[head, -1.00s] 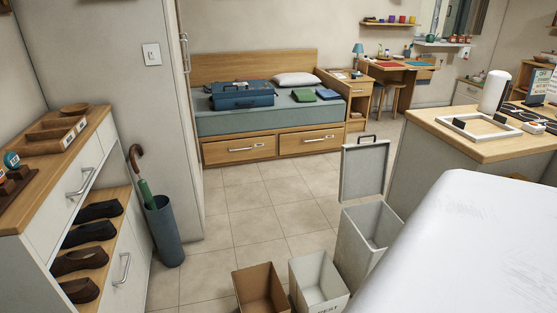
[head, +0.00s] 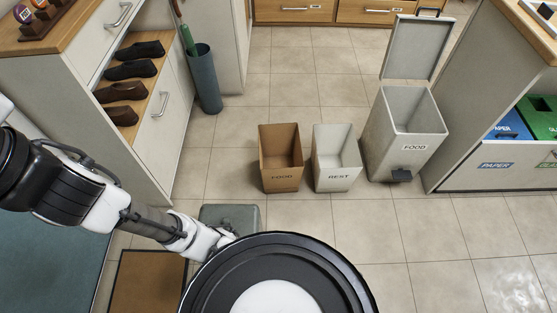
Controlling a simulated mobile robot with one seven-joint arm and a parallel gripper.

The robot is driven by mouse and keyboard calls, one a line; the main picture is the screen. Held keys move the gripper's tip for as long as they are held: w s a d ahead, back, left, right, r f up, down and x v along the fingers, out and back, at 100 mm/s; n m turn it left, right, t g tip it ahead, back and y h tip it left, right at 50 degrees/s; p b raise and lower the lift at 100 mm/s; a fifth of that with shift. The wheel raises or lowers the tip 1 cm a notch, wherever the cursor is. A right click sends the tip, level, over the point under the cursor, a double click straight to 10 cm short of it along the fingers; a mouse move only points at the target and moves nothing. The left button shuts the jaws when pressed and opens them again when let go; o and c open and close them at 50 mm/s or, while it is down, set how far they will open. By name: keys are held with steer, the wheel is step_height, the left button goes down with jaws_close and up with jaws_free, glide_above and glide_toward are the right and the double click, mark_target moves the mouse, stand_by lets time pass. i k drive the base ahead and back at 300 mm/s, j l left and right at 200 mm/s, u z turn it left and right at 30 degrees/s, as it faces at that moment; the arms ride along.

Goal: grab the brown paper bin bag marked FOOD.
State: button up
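The brown paper bin bag marked FOOD (head: 281,177) stands upright and open-topped on the tiled floor, near the middle of the head view. It looks empty. Just right of it stands a white bag marked REST (head: 337,179), with a narrow gap between them. My arm enters from the left and reaches to the lower middle, short of the brown bag and apart from it. My gripper's fingers do not show; the arm's end is hidden near my round black body part.
A grey pedal bin marked FOOD (head: 404,146) stands right of the bags, lid up. A drawer with PAPER (head: 495,165) and green bins is at right. A shoe cabinet (head: 80,100) and umbrella stand (head: 206,80) are at left. A grey-green block (head: 232,216) lies in front.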

mark_target(281, 161)
steer(key=i+l+u, duration=0.1)
steer(key=i+l, duration=0.15)
steer(key=i+l+u, duration=0.1)
steer(key=i+l, duration=0.15)
steer(key=l, duration=0.15)
steer(key=i+l+u, duration=0.1)
steer(key=i+l, duration=0.15)
steer(key=l, duration=0.15)
steer(key=i+l+u, duration=0.1)
steer(key=l, duration=0.25)
steer(key=i+l+u, duration=0.15)
steer(key=i+l, duration=0.15)
steer(key=i+l+u, duration=0.1)
steer(key=l, duration=0.45)
steer(key=i, duration=0.1)
